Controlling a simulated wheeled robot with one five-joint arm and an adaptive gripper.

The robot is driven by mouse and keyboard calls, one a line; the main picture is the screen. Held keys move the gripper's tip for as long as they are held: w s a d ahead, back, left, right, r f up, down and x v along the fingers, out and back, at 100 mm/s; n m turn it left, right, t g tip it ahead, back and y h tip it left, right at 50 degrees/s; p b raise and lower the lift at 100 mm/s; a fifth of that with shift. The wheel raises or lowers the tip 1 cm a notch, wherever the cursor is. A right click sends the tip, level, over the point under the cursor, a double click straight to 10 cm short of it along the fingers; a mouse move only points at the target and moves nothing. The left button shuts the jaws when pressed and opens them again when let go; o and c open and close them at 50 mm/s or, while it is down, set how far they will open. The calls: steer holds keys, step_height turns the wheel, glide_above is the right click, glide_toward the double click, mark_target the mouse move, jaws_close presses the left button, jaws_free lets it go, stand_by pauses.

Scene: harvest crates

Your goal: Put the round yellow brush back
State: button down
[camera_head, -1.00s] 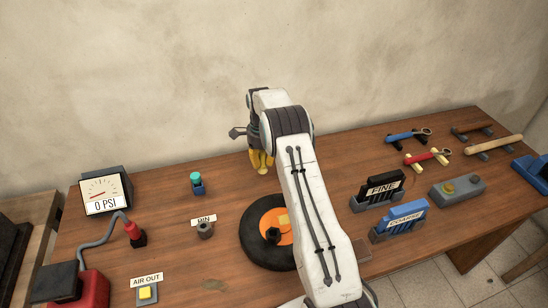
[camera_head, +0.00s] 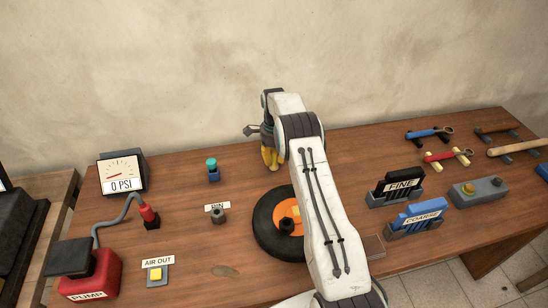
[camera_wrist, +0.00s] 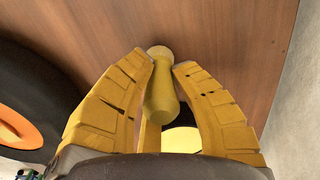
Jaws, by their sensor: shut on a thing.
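My gripper (camera_head: 270,158) is over the back of the bench, behind the tyre, with its yellow fingers pointing down. In the wrist view, its fingers (camera_wrist: 163,63) close from both sides on a yellow brush (camera_wrist: 163,98). The brush's tapered handle lies between the fingers, and a pale round end shows at the fingertips. A round yellow shape sits lower between the fingers; I cannot tell whether it is part of the brush. In the head view I cannot tell the brush from the yellow fingers. I cannot make out whether it touches the bench.
The tyre (camera_head: 265,228) with an orange hub lies beside my arm. A small grey cup (camera_head: 218,216) and a blue holder with a teal top (camera_head: 213,173) stand left. The FINE (camera_head: 398,188) and COARSE (camera_head: 416,219) blocks are right. Bare wood lies around my gripper.

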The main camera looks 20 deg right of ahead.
steer(key=shift+f, duration=0.1)
steer(key=c, duration=1.1)
jaws_free()
